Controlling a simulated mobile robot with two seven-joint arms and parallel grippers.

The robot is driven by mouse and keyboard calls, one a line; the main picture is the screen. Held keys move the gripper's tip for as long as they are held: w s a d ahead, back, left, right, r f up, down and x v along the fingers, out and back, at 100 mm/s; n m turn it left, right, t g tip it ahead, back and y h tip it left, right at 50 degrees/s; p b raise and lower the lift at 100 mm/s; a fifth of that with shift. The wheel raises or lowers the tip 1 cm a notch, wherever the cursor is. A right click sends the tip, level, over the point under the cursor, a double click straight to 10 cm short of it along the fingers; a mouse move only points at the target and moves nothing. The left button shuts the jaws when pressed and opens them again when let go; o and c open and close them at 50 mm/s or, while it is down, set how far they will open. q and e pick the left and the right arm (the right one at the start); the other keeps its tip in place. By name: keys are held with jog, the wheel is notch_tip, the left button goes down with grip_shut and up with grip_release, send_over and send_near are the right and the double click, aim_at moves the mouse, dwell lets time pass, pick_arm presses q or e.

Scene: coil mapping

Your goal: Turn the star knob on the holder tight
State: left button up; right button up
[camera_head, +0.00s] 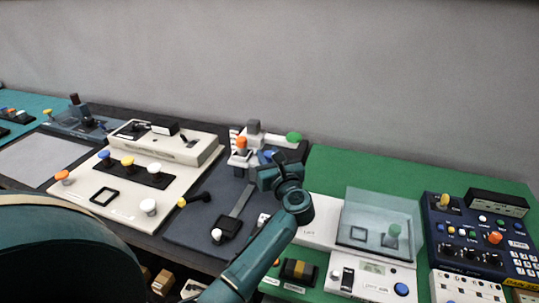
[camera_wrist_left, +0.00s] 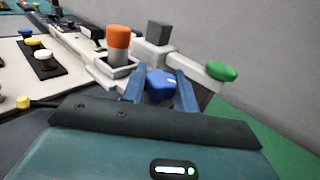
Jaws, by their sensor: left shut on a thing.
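The blue star knob (camera_wrist_left: 160,84) sits on the front of the holder, between the two blue fingers of my left gripper (camera_wrist_left: 161,92) in the left wrist view. The fingers are shut on it from both sides. The pale holder (camera_wrist_left: 190,66) carries an orange-capped post (camera_wrist_left: 118,42), a dark grey block (camera_wrist_left: 158,32) and a green knob (camera_wrist_left: 221,71). In the head view the holder (camera_head: 243,158) stands at the back of a dark mat, and my left gripper (camera_head: 268,160) reaches it from the front right, partly hiding the star knob.
Left of the holder is a cream panel (camera_head: 84,196) with several coloured knobs. A black-and-yellow probe (camera_head: 194,199) lies on the dark mat. A clear-covered balance (camera_head: 377,225) and a dark blue instrument (camera_head: 465,235) stand at right. The grey wall is close behind.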

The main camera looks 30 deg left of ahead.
pick_arm(q)
jog(key=m+t+h+p, duration=0.1)
jog(key=m+t+h, duration=0.1)
jog(key=shift+s+r+m+t+h+p, duration=0.1)
jog(key=shift+r+m+t+h+p, duration=0.05)
jog(key=shift+m+t+h+p, duration=0.2)
jog(key=m+t+h, duration=0.2)
jog(key=h, duration=0.1)
jog(key=shift+m+h+p, duration=0.25)
jog(key=shift+h+p, duration=0.1)
jog(key=shift+p, duration=0.05)
jog(key=shift+m+t+h, duration=0.55)
jog(key=shift+m+h, duration=0.15)
jog(key=shift+h, duration=0.3)
pick_arm(e)
jog(key=shift+s+d+r+g, duration=0.15)
jog(key=shift+d+r+g, duration=0.1)
jog(key=shift+d+g, duration=0.1)
pick_arm(q)
jog(key=o, duration=1)
jog(key=shift+c, duration=0.2)
